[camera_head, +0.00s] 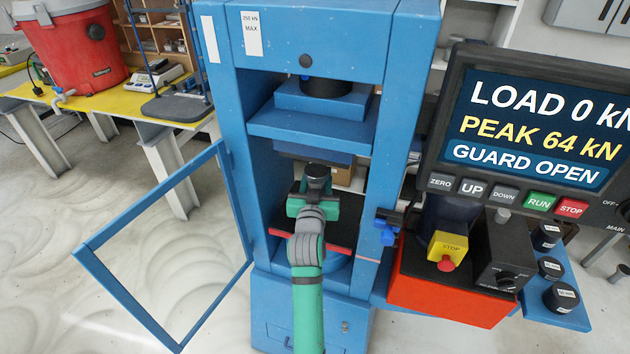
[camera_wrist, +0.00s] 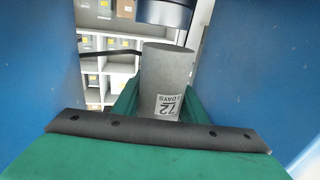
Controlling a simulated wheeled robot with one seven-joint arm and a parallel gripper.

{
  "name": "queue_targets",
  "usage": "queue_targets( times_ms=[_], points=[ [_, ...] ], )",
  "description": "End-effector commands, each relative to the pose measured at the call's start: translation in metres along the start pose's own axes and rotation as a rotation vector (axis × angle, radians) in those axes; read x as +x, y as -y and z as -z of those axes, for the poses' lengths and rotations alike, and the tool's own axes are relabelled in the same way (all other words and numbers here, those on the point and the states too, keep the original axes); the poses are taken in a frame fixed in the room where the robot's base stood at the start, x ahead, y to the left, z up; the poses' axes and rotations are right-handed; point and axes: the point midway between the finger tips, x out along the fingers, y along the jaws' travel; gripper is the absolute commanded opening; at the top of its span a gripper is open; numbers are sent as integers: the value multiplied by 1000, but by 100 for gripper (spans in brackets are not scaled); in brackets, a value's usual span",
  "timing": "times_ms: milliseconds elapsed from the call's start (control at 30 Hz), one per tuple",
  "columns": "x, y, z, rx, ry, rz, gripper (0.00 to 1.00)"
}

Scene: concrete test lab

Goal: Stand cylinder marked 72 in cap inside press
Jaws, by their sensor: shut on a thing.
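The grey cylinder (camera_wrist: 165,75) shows in the wrist view, with a white label reading 72 DAYS upside down. It looks roughly upright in that view. My gripper (camera_wrist: 158,106) is shut on it, with a green finger on each side. In the head view my green hand (camera_head: 316,207) is inside the open front of the blue press (camera_head: 232,110), below its upper head. A dark round part (camera_wrist: 166,12) is above the cylinder's top in the wrist view. The cap and the cylinder's lower end are hidden.
The blue guard door (camera_head: 165,192) is swung open to the left. A screen (camera_head: 540,120) at right reads load 0, peak 64 kN, guard open. A red-based control box (camera_head: 440,292) and three black round pieces (camera_head: 550,267) on a blue shelf stand at right.

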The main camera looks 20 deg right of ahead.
Motion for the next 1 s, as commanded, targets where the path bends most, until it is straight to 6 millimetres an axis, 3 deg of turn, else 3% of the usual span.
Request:
queue_targets(
  times_ms=[633, 1000],
  points=[
    [46, -10, 3, 0, -4, -1, 2],
    [45, -7, -5, 0, -5, 3, 2]
  ],
)
